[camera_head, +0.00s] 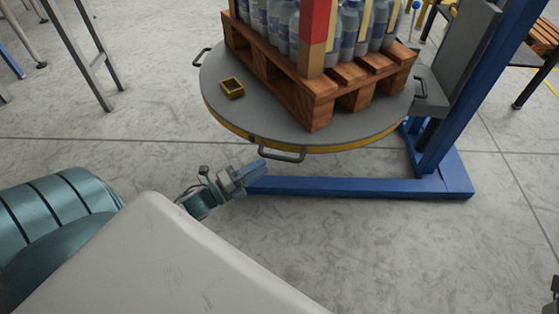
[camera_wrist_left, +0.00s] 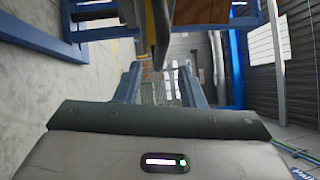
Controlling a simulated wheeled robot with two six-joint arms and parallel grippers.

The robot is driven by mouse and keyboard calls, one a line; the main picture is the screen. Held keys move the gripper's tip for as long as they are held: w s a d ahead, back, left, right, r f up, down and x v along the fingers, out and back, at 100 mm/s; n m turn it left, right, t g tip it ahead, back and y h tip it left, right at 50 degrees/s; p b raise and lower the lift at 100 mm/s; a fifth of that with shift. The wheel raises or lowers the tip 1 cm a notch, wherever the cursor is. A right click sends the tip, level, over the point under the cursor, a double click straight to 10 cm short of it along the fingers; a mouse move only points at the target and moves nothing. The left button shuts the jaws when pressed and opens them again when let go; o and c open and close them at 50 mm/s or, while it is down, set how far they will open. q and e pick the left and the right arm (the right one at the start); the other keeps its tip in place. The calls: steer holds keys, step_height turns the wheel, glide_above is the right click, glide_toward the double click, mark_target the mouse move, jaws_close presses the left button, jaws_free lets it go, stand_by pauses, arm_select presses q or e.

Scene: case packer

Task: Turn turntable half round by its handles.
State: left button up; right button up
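The round grey turntable (camera_head: 222,108) with a yellow rim carries a wooden pallet (camera_head: 318,103) of bottles. One dark handle (camera_head: 282,155) sticks out at its near edge, another handle (camera_head: 202,56) at its left edge, and a third (camera_head: 420,88) shows at the right. My left gripper (camera_head: 262,168) is just left of and below the near handle, pointing right. In the left wrist view its two blue fingers (camera_wrist_left: 160,80) are spread with nothing clearly between them; the turntable's yellow edge (camera_wrist_left: 150,22) shows above.
A small yellow-framed block (camera_head: 232,88) lies on the turntable's left part. A red and tan post (camera_head: 313,40) stands at the pallet's near side. A blue frame (camera_head: 450,175) with an upright stands at the right, its base bar running under the turntable. Floor in front is clear.

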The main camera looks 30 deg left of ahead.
mark_target(278, 156)
arm_select(q)
steer(key=x, duration=0.6)
steer(key=shift+w+d, duration=0.2)
steer(key=shift+w, duration=0.15)
jaws_close()
